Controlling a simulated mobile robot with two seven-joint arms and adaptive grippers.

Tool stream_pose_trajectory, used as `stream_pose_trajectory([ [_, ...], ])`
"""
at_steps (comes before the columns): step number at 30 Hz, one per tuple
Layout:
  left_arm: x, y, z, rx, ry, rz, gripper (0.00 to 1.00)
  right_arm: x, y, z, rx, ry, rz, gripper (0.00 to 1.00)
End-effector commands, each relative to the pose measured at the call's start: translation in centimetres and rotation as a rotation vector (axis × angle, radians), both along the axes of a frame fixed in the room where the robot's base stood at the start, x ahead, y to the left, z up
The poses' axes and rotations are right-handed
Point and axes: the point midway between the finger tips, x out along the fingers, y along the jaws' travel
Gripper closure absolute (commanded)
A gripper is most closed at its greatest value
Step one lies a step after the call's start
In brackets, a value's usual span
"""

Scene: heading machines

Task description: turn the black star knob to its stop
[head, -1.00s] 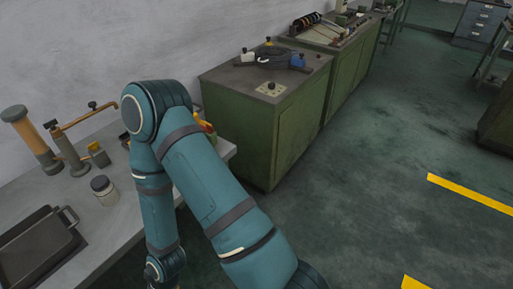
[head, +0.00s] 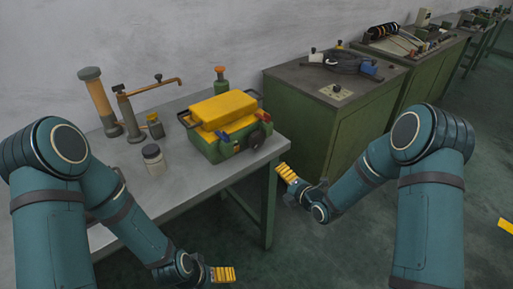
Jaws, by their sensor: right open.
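A green and yellow box-shaped device (head: 225,125) stands on the right end of the grey workbench. A dark round knob (head: 255,140) is on its right-facing side; at this size I cannot make out whether it is star-shaped. My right gripper (head: 287,173), with yellow fingers, is open and empty off the bench's right edge, below and to the right of that knob and apart from it. My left gripper (head: 223,274) is low in front of the bench, away from the device. Its finger gap is not clear, and nothing shows in it.
A green cabinet (head: 325,125) with a small black knob on a plate (head: 336,91) stands behind right.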

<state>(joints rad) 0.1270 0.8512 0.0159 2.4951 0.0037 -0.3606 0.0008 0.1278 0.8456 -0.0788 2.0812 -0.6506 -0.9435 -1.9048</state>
Motion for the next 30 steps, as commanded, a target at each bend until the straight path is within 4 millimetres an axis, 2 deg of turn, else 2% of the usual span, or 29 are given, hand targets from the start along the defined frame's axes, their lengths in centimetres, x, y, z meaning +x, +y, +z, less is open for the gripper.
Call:
stream_pose_trajectory([
  [1, -0.1, 0.0, -1.0, 0.000, 0.001, 0.000, 0.00, 1.1, -0.1, 0.3, -0.103, -0.126, 0.060, 0.00],
  [6, -0.1, 0.0, -2.3, 0.000, 0.003, -0.003, 0.00, 3.3, -0.1, 2.8, -0.424, -0.507, 0.212, 0.00],
  [12, -0.2, 0.0, -3.0, 0.000, 0.003, -0.005, 0.00, 4.2, -0.1, 4.4, -0.641, -0.760, 0.285, 0.00],
  [20, -0.2, 0.0, -3.1, -0.001, 0.003, -0.006, 0.00, 5.6, 1.0, 4.9, -0.690, -0.818, 0.301, 0.00],
  [30, 0.0, 0.0, -3.6, 0.000, 0.000, -0.005, 0.00, 10.8, 5.0, 4.7, -0.687, -0.814, 0.298, 0.00],
])
